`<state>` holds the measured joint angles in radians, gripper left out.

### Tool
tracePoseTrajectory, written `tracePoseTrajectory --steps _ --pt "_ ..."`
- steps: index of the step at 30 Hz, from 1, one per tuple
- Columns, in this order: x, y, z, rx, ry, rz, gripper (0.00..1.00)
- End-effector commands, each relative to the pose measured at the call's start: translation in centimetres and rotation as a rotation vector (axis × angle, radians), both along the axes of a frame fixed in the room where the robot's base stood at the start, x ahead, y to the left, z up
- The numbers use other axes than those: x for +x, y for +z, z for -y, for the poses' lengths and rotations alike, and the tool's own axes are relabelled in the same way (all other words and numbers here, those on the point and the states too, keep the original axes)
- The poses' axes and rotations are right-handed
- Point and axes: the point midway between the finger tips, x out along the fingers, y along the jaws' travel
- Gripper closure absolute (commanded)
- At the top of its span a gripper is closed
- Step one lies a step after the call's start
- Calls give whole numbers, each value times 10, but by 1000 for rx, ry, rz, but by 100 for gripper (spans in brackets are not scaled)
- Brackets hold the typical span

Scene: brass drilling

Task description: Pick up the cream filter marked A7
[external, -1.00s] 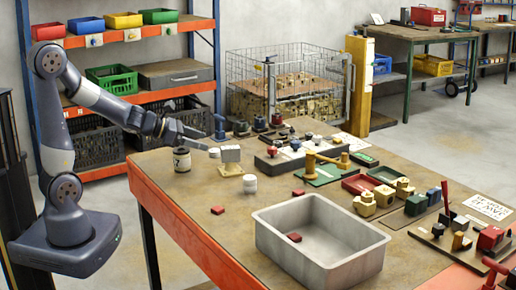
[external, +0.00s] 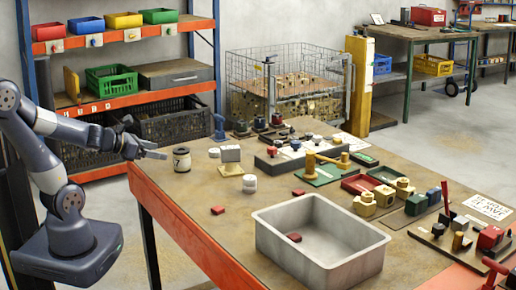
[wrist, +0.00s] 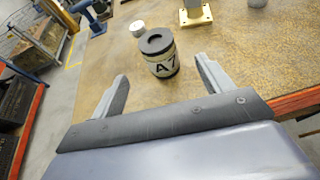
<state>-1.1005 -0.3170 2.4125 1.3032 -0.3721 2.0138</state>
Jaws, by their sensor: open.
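The cream filter marked A7 (wrist: 160,58) stands upright on the worktable in the wrist view, with a dark ring-shaped top and black lettering. In the external view the filter (external: 182,159) stands near the table's left corner. My gripper (wrist: 163,82) is open, and its two fingers point toward the filter from either side, with the filter a little beyond the fingertips and between their lines. In the external view my gripper (external: 153,153) is just left of the filter, at about its height. Nothing is held.
A white cylinder (wrist: 137,28) stands just behind the filter. A cream block with a post (wrist: 195,14) is behind it to the right. In the external view a grey tray (external: 322,245) sits farther right on the table (external: 225,190). The tabletop around the filter is mostly clear.

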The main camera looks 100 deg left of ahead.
Motion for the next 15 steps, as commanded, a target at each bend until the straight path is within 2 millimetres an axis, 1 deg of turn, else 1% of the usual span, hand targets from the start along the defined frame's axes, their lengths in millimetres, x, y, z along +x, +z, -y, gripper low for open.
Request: tracePoseTrajectory --steps 3,9,15 --pt "1 -7 -3 -1 8 1 25" --pt "21 -20 -18 -3 6 1 25" --pt "34 -24 -31 -1 6 1 25"
